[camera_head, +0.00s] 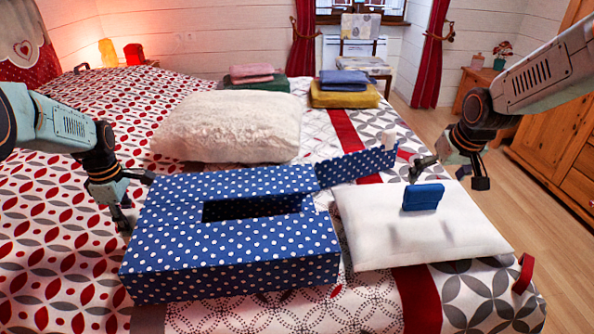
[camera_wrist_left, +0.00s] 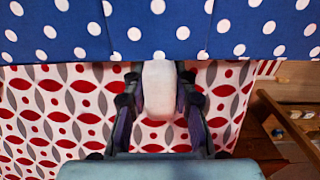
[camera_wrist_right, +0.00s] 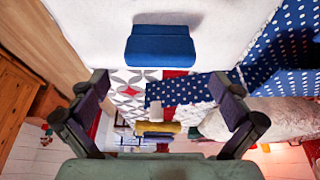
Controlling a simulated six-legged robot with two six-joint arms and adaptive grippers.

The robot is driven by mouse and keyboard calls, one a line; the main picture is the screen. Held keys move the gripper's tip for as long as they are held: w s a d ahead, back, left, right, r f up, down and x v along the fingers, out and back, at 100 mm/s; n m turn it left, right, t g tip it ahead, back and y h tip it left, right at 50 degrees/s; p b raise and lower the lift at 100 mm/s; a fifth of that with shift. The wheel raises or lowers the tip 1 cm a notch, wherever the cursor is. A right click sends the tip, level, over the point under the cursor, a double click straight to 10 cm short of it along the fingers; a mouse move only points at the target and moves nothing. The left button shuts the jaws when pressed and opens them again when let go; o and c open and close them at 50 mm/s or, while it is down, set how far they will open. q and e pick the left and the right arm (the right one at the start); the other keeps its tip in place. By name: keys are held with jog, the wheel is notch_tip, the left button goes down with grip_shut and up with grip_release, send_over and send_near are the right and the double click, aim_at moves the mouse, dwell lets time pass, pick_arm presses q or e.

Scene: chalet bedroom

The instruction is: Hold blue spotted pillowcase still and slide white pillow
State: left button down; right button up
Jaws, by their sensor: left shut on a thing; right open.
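The blue spotted pillowcase (camera_head: 235,250) lies box-like on the bed, with a dark slot in its top and a spotted flap (camera_head: 352,168) reaching back right. The white pillow (camera_head: 365,225) lies flat at its right end, outside it, with a blue handle block (camera_head: 423,197) on top. My left gripper (camera_head: 121,215) is at the pillowcase's left edge. In the left wrist view it is shut on a white tab (camera_wrist_left: 159,90) at the pillowcase (camera_wrist_left: 150,30) edge. My right gripper (camera_head: 447,178) is open and empty above the pillow's far edge, apart from the blue handle (camera_wrist_right: 160,45).
A fluffy cream pillow (camera_head: 228,126) lies behind the pillowcase. Folded cloths in pink and green (camera_head: 253,74) and blue and yellow (camera_head: 343,90) stand at the bed's far end. A red loop (camera_head: 523,273) sits at the bed's right edge. A wooden cabinet (camera_head: 555,145) stands right.

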aim_at(427, 188)
jog(key=x, duration=0.7)
jog(key=c, duration=1.1)
jog(key=shift+o, duration=0.2)
jog(key=shift+w+a+n, duration=0.1)
jog(key=shift+w+n, duration=0.3)
jog(key=shift+w, duration=1.3)
jog(key=shift+s+a, duration=0.15)
jog(key=shift+a, duration=1.9)
